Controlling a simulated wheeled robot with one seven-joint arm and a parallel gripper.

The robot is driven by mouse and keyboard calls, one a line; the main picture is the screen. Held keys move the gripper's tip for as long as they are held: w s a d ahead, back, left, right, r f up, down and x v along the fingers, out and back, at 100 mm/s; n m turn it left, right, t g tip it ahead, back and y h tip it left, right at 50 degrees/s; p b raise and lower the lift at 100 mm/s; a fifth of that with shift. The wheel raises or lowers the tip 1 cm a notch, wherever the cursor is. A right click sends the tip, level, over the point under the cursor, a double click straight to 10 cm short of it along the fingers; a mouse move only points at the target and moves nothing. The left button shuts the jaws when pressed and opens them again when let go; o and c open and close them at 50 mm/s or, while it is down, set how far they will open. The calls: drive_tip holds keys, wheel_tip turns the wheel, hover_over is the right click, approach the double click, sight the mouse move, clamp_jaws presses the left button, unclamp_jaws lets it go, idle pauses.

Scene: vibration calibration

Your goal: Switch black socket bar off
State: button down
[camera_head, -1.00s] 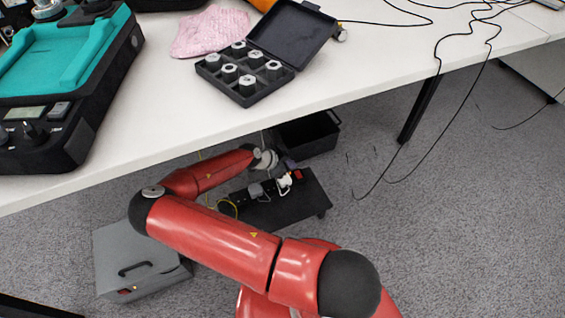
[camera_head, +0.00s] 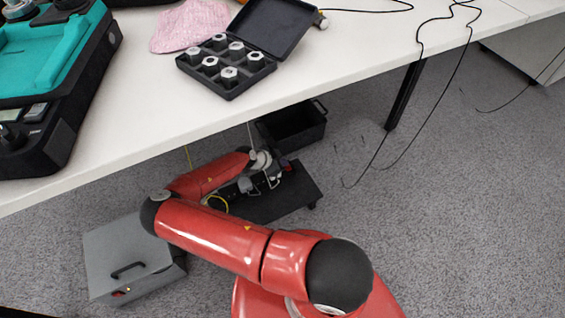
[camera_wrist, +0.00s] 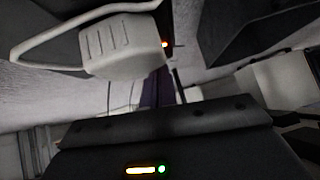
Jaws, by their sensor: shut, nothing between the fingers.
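The black socket bar (camera_head: 259,187) lies on a low dark platform (camera_head: 292,201) under the table, partly hidden by my arm. Pale plugs and cables show along it. A small red part (camera_head: 288,166) shows near its right end; whether it is the switch, and its position, I cannot tell. My gripper (camera_head: 272,165) is low over the bar's right half, small and partly hidden by my wrist; it is shut and empty. The wrist view is dark, with a large pale plug (camera_wrist: 125,46) at upper left and a small orange light (camera_wrist: 165,44) beside it. Contact cannot be told.
The white table (camera_head: 300,85) overhangs the area, with an open black case (camera_head: 232,88) on it. A black bin (camera_head: 293,130) stands behind the platform, and a grey box (camera_head: 125,255) is at lower left. The carpet to the right is mostly clear, with hanging cables (camera_head: 405,150).

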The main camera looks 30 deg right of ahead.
drive_tip(key=shift+f+b, duration=0.4)
drive_tip(key=shift+r+p, duration=0.25)
drive_tip(key=shift+p, duration=0.05)
drive_tip(key=shift+s, duration=0.1)
drive_tip(key=shift+s, duration=0.7)
drive_tip(key=shift+d+r, duration=0.1)
drive_tip(key=shift+r, duration=0.05)
